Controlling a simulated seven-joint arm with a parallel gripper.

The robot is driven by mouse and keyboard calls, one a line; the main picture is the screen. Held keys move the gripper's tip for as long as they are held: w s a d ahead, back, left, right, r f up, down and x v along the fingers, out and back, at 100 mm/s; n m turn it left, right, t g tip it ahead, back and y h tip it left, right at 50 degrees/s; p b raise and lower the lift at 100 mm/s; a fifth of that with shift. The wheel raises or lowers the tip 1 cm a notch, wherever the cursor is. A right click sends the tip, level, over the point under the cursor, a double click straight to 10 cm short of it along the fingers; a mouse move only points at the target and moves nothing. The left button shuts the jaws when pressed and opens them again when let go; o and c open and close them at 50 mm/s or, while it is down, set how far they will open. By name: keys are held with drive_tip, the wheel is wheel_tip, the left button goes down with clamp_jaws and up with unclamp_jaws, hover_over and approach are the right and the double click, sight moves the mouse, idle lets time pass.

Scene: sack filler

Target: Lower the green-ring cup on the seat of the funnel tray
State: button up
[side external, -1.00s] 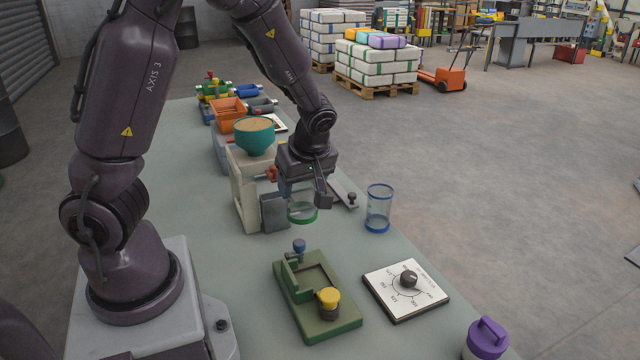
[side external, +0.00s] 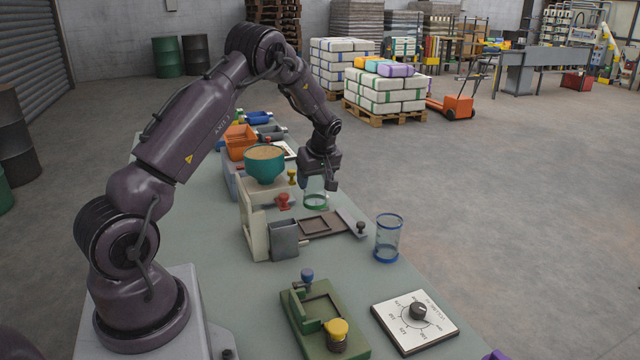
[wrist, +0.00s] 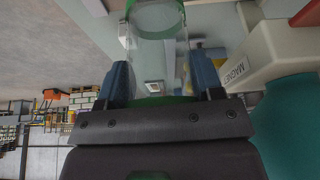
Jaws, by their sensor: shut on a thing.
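The green-ring cup (side external: 315,192) is clear with green rings. My gripper (side external: 321,180) is shut on it and holds it upright. In the wrist view the cup (wrist: 158,45) sits between the two dark blue fingers of my gripper (wrist: 163,78). A brown tray with a square recessed seat (side external: 337,229), apparently the funnel tray, lies beside the teal funnel's stand. The cup appears above the tray's far side. I cannot tell the exact gap between the cup's base and the tray.
The teal funnel (side external: 265,168) stands on a cream housing (side external: 250,215), close left of the cup. A blue-ring cup (side external: 388,240) stands to the right. A green fixture (side external: 299,317) and a dial plate (side external: 389,331) lie nearer. An orange bin (side external: 240,141) is behind.

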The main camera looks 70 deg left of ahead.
drive_tip(key=shift+a+f, duration=0.35)
drive_tip(key=shift+a, duration=0.1)
drive_tip(key=shift+f, duration=2.45)
drive_tip(key=shift+f, duration=0.7)
drive_tip(key=o, duration=1.2)
drive_tip(key=shift+r, duration=4.05)
